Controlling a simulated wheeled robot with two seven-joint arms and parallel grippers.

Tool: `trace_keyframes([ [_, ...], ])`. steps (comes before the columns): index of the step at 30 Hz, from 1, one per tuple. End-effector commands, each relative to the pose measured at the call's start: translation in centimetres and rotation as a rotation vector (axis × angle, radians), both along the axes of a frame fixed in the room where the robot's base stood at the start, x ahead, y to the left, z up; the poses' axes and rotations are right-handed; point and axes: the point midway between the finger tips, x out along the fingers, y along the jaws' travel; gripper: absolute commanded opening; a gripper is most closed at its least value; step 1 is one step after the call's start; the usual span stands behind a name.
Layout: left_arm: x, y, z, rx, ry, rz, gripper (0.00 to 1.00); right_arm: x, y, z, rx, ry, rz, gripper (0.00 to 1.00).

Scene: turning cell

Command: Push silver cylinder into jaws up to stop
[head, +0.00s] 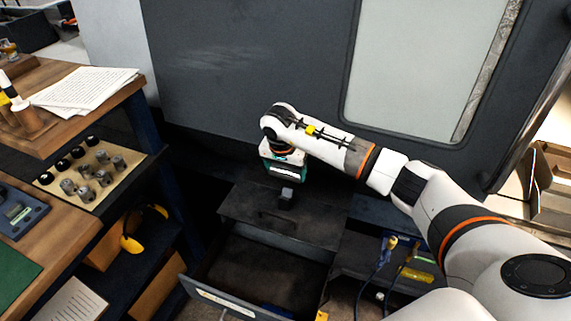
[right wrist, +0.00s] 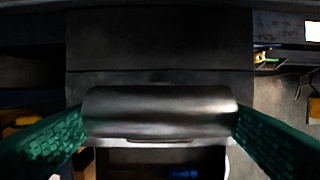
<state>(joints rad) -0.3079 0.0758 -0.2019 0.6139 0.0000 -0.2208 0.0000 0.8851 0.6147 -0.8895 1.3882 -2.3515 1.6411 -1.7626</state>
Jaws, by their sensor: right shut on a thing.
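My right gripper (head: 286,183) points down in front of the machine, above the dark cabinet top. It is shut on a silver cylinder (right wrist: 160,112), which lies crosswise between the two green finger pads in the right wrist view. In the head view a small dark grey piece (head: 286,196) shows under the gripper and seems to be the held cylinder. The jaws that the task names are not visible in either view. My left gripper is not in view.
The grey machine front (head: 250,60) with a pale window panel (head: 425,60) stands behind my right arm. An open drawer (head: 235,303) lies below the gripper.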

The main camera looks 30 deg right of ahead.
Motion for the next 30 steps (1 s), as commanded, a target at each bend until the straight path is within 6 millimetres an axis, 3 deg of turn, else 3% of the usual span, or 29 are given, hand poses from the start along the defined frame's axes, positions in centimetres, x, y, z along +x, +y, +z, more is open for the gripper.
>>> trace_keyframes([
  [8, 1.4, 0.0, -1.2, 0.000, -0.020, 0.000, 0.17, 0.0, 0.1, -2.0, 0.002, 0.001, 0.003, 0.52],
  [21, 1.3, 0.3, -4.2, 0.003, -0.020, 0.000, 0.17, 0.0, 0.0, -6.4, 0.001, 0.001, 0.004, 0.52],
  [30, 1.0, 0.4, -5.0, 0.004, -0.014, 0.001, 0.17, 0.0, 0.0, -7.3, 0.001, -0.001, 0.003, 0.52],
])
